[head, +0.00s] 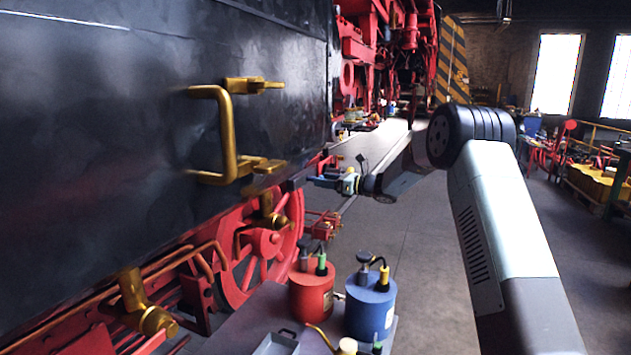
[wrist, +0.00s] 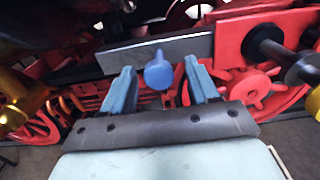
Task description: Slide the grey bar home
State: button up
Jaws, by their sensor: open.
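The grey bar (wrist: 185,46) is a flat strip lying across the wrist view, in front of red wheels and frame parts. A blue round knob (wrist: 158,70) stands out near its middle. My gripper (wrist: 158,66) is open, with one blue finger on each side of the knob. Gaps show between the knob and both fingers. In the head view my gripper (head: 345,183) is at the lower right corner of the black tank, beside the red running gear. The bar is hard to make out in the head view.
The black tank side (head: 120,110) carries a brass handle (head: 232,135). Below stand a red can (head: 311,292) and a blue can (head: 370,303) on a grey surface.

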jog(key=shift+x, duration=1.85)
grip_shut()
